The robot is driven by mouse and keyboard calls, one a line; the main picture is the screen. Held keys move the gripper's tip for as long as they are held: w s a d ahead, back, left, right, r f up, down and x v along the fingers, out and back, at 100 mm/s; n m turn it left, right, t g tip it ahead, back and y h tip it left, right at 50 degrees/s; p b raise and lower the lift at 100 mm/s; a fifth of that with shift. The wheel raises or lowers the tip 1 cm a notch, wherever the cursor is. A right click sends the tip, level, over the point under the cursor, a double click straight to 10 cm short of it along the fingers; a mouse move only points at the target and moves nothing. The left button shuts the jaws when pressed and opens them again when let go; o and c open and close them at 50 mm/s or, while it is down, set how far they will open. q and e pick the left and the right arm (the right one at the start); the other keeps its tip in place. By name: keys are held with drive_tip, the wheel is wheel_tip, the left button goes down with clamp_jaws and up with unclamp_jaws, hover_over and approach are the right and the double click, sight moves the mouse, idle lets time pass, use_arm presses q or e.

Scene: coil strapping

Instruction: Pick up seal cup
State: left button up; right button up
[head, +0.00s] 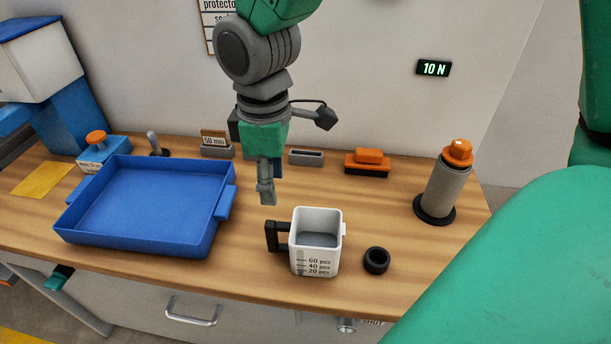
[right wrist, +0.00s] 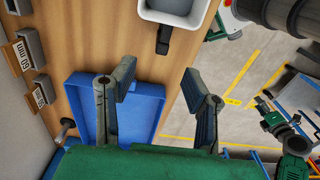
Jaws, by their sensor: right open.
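The seal cup (head: 316,244) is a white, square-sided cup with a black handle on its left and piece marks on its front. It stands upright on the wooden bench (head: 380,205), with a grey level visible inside. My right gripper (head: 266,190) hangs pointing down, above and behind the handle, apart from the cup. In the right wrist view the gripper (right wrist: 160,85) has its two fingers spread with nothing between them. The cup (right wrist: 178,14) and its handle show at the top edge there, beyond the fingertips. I cannot make out my left gripper.
A blue tray (head: 140,243) lies left of the cup. A black ring (head: 376,260) sits close right of it. A grey cylinder with an orange top (head: 446,185) stands farther right. An orange-topped block (head: 367,163) and small grey holders line the back.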

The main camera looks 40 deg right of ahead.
sight(276, 223)
drive_tip(key=f, duration=0.4)
drive_tip(key=a+f+b, duration=0.1)
drive_tip(key=f, duration=0.2)
drive_tip(key=shift+s, duration=0.1)
drive_tip(key=shift+d+f, duration=0.3)
drive_tip(key=f, duration=0.4)
drive_tip(key=shift+d+f, duration=0.2)
drive_tip(key=shift+f, duration=0.05)
drive_tip(key=shift+a+f, duration=0.2)
drive_tip(key=shift+f, duration=0.05)
drive_tip(key=shift+a+r, duration=0.1)
drive_tip(key=shift+a, duration=0.35)
drive_tip(key=c, duration=0.7)
drive_tip(key=shift+d, duration=0.2)
clamp_jaws()
use_arm(q)
drive_tip(key=shift+s+a+f, duration=0.15)
drive_tip(key=shift+f, duration=0.3)
drive_tip(key=shift+s+a+f, duration=0.1)
drive_tip(key=shift+a+f, duration=0.05)
drive_tip(key=shift+f, duration=0.25)
use_arm(e)
drive_tip(key=shift+d, duration=0.25)
